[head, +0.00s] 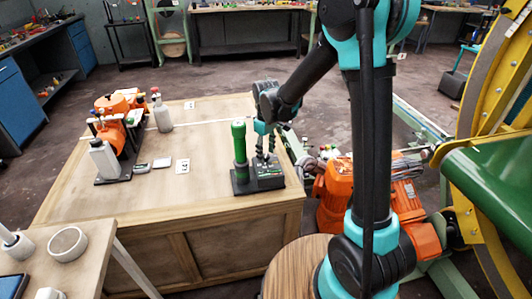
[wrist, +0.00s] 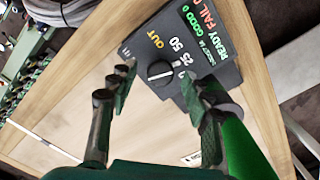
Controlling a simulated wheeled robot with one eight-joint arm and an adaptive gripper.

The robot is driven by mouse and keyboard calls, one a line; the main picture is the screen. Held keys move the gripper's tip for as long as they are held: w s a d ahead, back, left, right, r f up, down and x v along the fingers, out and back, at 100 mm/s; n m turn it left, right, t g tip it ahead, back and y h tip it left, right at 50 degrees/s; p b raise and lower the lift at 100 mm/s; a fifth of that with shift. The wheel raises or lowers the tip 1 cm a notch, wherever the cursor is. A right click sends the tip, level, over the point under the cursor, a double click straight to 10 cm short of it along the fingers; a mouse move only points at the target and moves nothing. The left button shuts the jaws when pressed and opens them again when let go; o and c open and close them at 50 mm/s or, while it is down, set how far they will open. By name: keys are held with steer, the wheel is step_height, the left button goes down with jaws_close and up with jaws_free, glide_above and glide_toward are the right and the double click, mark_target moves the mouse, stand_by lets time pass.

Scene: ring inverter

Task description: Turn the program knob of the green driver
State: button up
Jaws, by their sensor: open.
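The green driver (head: 240,142) stands upright in a black base on the wooden crate-like table. Its control box (head: 265,178) is joined at the right; in the wrist view the box (wrist: 212,58) shows the labels OUT, 50, 25, GOOD, READY and FAIL. The round program knob (wrist: 160,73) has a pale pointer mark across it. My gripper (head: 266,152) points down above the box. In the wrist view my gripper (wrist: 158,77) is open, with one finger on each side of the knob in the picture. I cannot tell whether they touch it. The knob is not distinguishable in the head view.
An orange machine (head: 118,122) and a grey bottle (head: 161,112) stand at the table's left. Orange motors (head: 338,188) stand close beyond the table's right edge.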

steer(key=shift+f, duration=0.2)
jaws_close()
stand_by(0.3)
steer(key=shift+m, duration=0.3)
steer(key=m, duration=0.3)
steer(key=shift+m, duration=2.1)
